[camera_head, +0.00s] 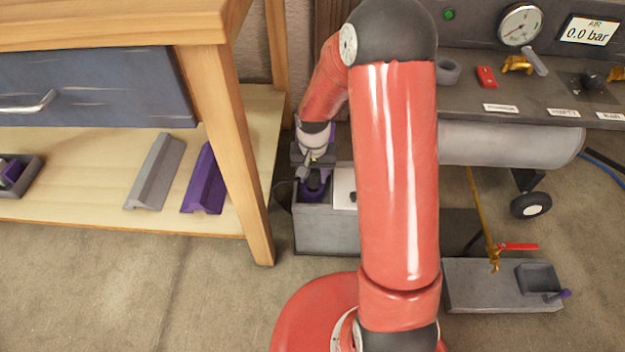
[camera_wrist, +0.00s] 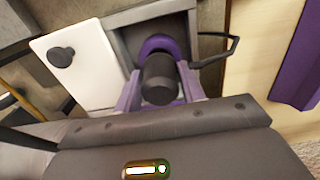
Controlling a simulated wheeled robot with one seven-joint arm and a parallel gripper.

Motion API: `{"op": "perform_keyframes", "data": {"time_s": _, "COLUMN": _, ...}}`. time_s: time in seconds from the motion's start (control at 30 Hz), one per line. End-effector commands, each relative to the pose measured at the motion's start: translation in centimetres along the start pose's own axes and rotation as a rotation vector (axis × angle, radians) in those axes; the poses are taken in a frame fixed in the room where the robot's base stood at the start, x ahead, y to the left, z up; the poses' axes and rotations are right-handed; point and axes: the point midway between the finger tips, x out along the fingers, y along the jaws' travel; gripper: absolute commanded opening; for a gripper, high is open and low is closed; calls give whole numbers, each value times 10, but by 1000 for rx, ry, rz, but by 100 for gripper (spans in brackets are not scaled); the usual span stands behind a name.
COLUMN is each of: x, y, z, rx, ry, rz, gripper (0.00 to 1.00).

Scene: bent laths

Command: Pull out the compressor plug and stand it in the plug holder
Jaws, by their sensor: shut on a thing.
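The compressor plug, a dark round-ended cylinder (camera_wrist: 160,82), is between the two purple fingers of my gripper (camera_wrist: 160,95) in the wrist view. My gripper is shut on it. A purple ring (camera_wrist: 157,46) shows around or behind the plug, at a square grey recess; I cannot tell if the plug is still seated. In the head view my gripper (camera_head: 315,170) points down at the left end of a grey box (camera_head: 327,232), partly hidden by my arm. A grey ring-shaped cup (camera_head: 447,71) stands on the compressor's top panel; I cannot tell if it is the plug holder.
A white plate with a dark knob (camera_wrist: 61,57) is beside the recess. A black cable loop (camera_wrist: 232,45) is at its other side. A workbench leg (camera_head: 225,130) stands close left of my gripper. A low grey block (camera_head: 490,290) with a red-handled valve (camera_head: 518,246) is at right.

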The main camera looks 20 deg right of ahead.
Motion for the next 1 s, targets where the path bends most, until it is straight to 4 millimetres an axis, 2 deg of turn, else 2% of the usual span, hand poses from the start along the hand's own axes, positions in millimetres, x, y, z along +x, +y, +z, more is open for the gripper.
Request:
{"op": "perform_keyframes", "data": {"time_s": 0.8, "x": -34, "y": 0, "z": 0, "rx": 0, "ry": 1, "rz": 0, "gripper": 3}}
{"op": "perform_keyframes", "data": {"time_s": 1.0, "x": -38, "y": 0, "z": 0, "rx": 0, "ry": 0, "rz": 0, "gripper": 3}}
